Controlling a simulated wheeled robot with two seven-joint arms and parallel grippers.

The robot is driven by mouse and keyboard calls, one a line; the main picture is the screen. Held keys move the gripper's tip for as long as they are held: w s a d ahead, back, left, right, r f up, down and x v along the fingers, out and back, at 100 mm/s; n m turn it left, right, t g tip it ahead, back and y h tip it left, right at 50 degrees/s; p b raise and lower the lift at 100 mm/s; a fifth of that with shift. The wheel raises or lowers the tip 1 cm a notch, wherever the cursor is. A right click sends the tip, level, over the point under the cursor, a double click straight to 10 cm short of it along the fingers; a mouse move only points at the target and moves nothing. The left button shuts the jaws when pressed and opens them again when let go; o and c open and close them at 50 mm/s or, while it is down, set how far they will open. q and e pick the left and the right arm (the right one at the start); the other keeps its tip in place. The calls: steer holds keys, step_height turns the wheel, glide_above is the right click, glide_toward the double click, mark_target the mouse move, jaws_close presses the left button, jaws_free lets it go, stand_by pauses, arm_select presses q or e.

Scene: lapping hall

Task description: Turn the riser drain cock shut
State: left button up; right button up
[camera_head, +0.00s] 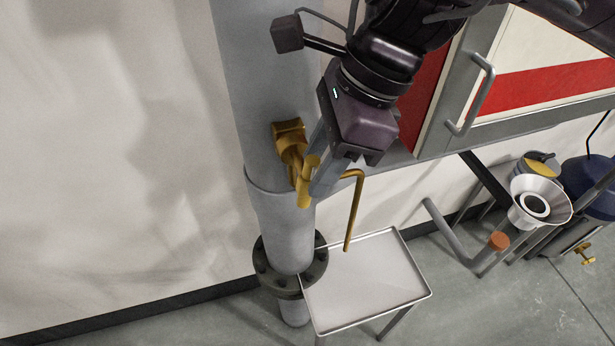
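The brass drain cock (291,146) sticks out from the grey vertical riser pipe (245,90). Its brass body reaches down and right to a short upright part beside my fingers, and a thin bent brass outlet tube (354,210) hangs to the right. My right gripper (314,172) comes down from the upper right. Its two grey fingers stand apart at the cock, with brass showing between and beside their tips. Whether either finger touches the brass is unclear. The fingers and palm hide part of the cock. My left gripper is out of view.
A pale tray on legs (413,296) stands below the outlet tube. A grey-framed cabinet with a red stripe and handle (482,92) is at upper right. A grey pipe with an orange cap (498,241), a funnel (548,186) and a dark blue vessel (584,178) stand at right.

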mark_target(307, 182)
steer(key=x, duration=0.2)
steer(key=shift+w+a+f, duration=0.15)
steer(key=shift+w+f, duration=0.05)
steer(key=shift+f, duration=0.15)
steer(key=shift+s+a+f, duration=0.1)
steer(key=shift+a+f, duration=0.15)
steer(key=shift+f, duration=0.45)
steer(key=shift+c, duration=0.5)
jaws_close()
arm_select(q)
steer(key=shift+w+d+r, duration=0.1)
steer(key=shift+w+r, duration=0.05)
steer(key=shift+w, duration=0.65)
